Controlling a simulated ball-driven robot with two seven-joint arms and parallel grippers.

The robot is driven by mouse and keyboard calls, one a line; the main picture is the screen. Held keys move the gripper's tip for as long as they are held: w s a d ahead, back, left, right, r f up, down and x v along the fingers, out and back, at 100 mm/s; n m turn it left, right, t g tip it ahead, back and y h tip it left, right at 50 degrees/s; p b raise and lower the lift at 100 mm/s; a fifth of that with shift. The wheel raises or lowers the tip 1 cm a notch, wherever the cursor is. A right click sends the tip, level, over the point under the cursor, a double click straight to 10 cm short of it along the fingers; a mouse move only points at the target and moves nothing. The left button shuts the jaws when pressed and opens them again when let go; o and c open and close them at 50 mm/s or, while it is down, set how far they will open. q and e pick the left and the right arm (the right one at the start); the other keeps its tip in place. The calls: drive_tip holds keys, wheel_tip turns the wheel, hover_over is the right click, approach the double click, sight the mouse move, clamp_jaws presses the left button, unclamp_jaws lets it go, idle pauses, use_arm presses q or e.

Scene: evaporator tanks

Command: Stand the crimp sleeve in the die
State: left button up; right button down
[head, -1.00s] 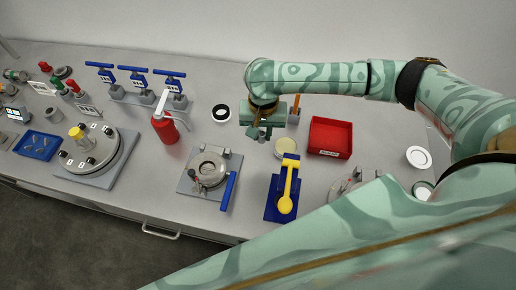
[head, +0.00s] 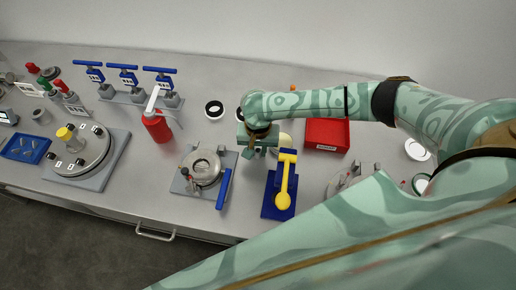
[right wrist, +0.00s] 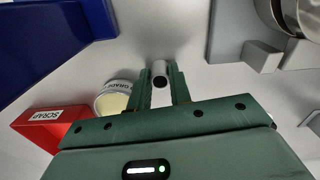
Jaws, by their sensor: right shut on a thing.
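My right gripper (head: 257,152) is over the bench, between the round lidded vessel and the blue press. In the right wrist view its fingers (right wrist: 162,88) are shut on a small grey cylinder (right wrist: 160,72), which looks like the crimp sleeve. The sleeve's round end faces the camera. In the head view the gripper hides the sleeve. The blue press (head: 270,206) with a yellow lever (head: 285,185) stands just right of and nearer than the gripper. Its blue body fills the upper left of the wrist view (right wrist: 45,35). I cannot make out the die. My left gripper is not in view.
A red scrap bin (head: 327,135) and a cream-topped round pot (right wrist: 114,98) stand beside the gripper. The lidded vessel (head: 203,167) on its grey plate is to the left. A red extinguisher-like bottle (head: 157,127) stands farther left.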

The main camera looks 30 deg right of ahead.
sight(258, 150)
drive_tip(key=c, duration=1.3)
unclamp_jaws()
wheel_tip(258, 150, up, 12)
drive_tip(key=p, duration=0.4)
drive_tip(key=shift+r, duration=0.1)
